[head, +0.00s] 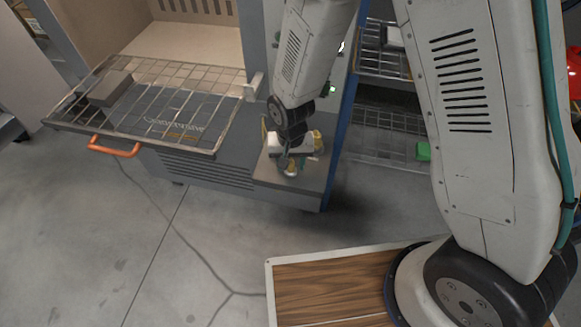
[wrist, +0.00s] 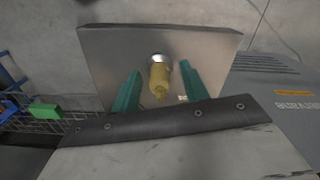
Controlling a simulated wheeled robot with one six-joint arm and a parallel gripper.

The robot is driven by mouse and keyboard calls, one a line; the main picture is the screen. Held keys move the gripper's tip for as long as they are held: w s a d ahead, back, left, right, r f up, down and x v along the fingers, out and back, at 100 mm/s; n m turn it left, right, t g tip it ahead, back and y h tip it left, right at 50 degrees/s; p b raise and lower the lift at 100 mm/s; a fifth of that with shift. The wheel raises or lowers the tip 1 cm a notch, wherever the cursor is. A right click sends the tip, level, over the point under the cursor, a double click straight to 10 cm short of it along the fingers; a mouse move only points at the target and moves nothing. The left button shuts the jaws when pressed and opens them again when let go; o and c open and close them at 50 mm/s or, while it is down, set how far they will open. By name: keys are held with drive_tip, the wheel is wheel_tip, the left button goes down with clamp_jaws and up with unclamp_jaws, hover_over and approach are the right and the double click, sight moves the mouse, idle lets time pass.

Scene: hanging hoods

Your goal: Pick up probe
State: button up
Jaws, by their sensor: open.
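The probe (wrist: 160,80) looks like a yellow-gold piece with a round silvery end, in the middle of the wrist view. It stands over a grey metal shelf (wrist: 100,50). My gripper (wrist: 160,68) is open, with one green finger on each side of the probe and a gap visible on both sides. In the head view my gripper (head: 291,160) is low over the small grey side shelf (head: 314,176) of the cabinet. The arm and gripper hide most of the probe there, and I cannot tell its exact height between the fingers.
A wire rack (head: 160,105) with an orange handle (head: 114,147) and a grey block (head: 110,88) sticks out left of the side shelf. A blue-edged cabinet panel stands close behind my gripper. A green block (head: 423,151) lies on wire shelving to the right.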

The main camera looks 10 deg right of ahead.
clamp_jaws()
idle(0.3)
